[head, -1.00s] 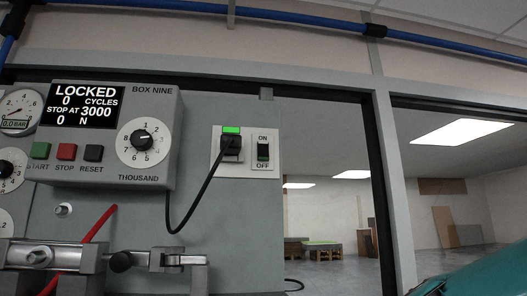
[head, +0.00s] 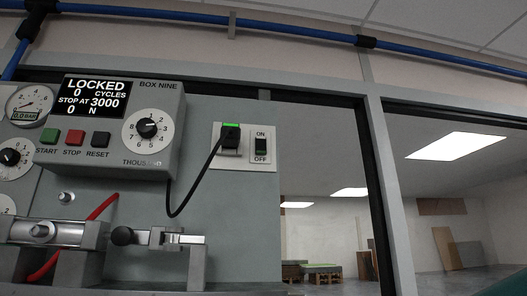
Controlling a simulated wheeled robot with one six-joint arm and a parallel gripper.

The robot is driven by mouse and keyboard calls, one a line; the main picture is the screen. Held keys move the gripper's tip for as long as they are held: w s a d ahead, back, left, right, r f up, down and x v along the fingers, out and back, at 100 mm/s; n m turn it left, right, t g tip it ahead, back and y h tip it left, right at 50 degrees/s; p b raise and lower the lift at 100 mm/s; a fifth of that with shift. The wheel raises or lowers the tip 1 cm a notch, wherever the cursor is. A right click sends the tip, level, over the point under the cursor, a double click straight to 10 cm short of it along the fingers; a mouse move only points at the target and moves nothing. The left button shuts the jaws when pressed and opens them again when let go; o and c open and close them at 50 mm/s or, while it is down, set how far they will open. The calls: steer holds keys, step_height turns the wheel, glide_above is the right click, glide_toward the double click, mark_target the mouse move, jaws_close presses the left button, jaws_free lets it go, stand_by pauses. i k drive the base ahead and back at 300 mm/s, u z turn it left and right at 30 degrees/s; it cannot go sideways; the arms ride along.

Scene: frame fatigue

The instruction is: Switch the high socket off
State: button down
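The high socket is a pale plate (head: 222,165) on the grey panel. A black plug (head: 230,142) sits in its left side under a lit green indicator (head: 231,126), and a black cable hangs from the plug. Right of the plug is a dark rocker switch (head: 261,146) with ON printed above and OFF below; a little green shows on its lower part. Which way the rocker is tipped is too small to tell. Nothing touches the switch. My gripper is out of view; only a teal edge shows at the bottom right corner.
The grey control box (head: 123,120) left of the socket reads LOCKED and juts from the panel. A metal clamp (head: 165,240) and red hose (head: 103,207) are below it. A window frame post (head: 386,190) stands to the right. The space before the socket looks clear.

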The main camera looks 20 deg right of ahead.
mark_target(261, 149)
steer(key=z, duration=0.85)
steer(key=k, duration=0.9)
steer(key=u, duration=0.8)
steer(key=i, duration=0.5)
steer(key=u, duration=0.05)
